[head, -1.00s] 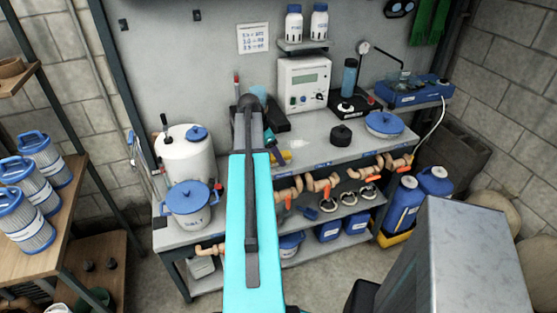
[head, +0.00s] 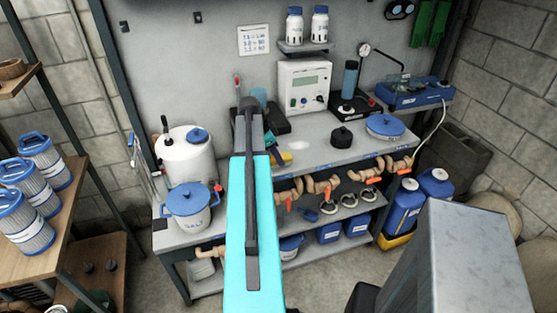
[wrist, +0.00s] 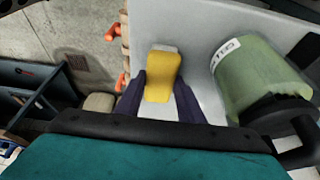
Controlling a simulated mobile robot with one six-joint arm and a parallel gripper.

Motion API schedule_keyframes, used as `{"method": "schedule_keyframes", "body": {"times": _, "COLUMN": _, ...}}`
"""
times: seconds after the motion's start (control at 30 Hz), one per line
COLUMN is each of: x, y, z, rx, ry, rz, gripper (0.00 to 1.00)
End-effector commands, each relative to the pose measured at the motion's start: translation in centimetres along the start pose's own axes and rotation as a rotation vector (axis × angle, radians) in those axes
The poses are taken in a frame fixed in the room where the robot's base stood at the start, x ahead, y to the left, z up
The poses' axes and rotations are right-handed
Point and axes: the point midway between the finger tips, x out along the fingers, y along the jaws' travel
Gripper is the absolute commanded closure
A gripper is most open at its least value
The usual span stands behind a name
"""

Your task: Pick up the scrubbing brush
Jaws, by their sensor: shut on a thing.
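The scrubbing brush, a yellow block with a pale strip at its far end, shows in the wrist view (wrist: 163,78). It lies between the two dark fingers of my gripper (wrist: 160,97), which is shut on it. In the head view a small part of the yellow brush (head: 286,158) shows beside the dark fingers of my gripper (head: 274,150), just right of my arm, over the bench top. My arm hides much of that area. I cannot tell whether the brush still touches the bench.
A green cylinder with a white label (wrist: 250,78) is close right of the brush in the wrist view. On the bench (head: 310,146) are a blue-lidded pot (head: 190,207), a white drum (head: 184,156), a black round part (head: 342,137) and a blue-lidded tub (head: 385,126). Orange-handled valves (head: 325,185) line the front.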

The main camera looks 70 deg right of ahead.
Motion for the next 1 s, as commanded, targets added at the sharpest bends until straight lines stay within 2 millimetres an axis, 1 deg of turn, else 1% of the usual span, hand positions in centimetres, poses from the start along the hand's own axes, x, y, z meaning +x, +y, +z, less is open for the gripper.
{"method": "schedule_keyframes", "body": {"times": 0.37, "x": -0.7, "y": -0.1, "z": -0.3, "rx": 0.001, "ry": 0.0, "rz": -0.001, "gripper": 0.88}}
{"method": "schedule_keyframes", "body": {"times": 0.77, "x": -3.5, "y": -0.1, "z": -1.4, "rx": 0.0, "ry": 0.0, "rz": -0.001, "gripper": 0.88}}
{"method": "schedule_keyframes", "body": {"times": 1.0, "x": -4.2, "y": 1.9, "z": -0.5, "rx": -0.001, "ry": 0.0, "rz": -0.001, "gripper": 0.88}}
